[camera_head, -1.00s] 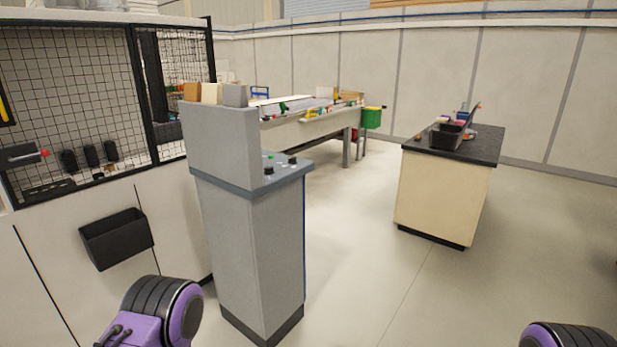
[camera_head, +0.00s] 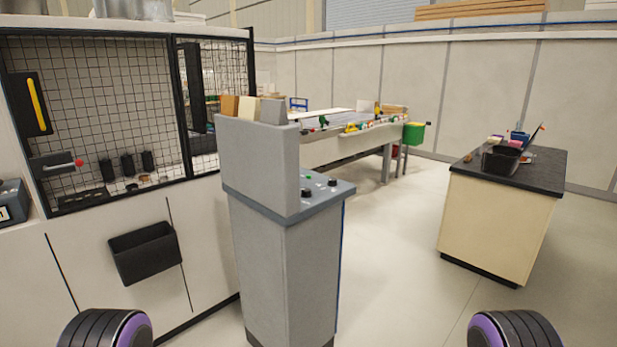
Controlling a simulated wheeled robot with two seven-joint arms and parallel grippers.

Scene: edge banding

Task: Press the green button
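The grey control pedestal (camera_head: 285,265) stands upright ahead of me, a little left of centre. Its sloped top panel (camera_head: 327,190) carries a small green button (camera_head: 307,177) toward the back and dark knobs (camera_head: 332,181) beside and in front of it. The pedestal's tall grey side box hides part of the panel. Only purple and black parts of my two arms show at the bottom left and bottom right. Neither gripper shows in the head view.
A caged machine (camera_head: 105,110) with a black bin (camera_head: 145,252) stands on the left. A cream cabinet (camera_head: 495,225) with a dark top is on the right. Open floor lies between pedestal and cabinet.

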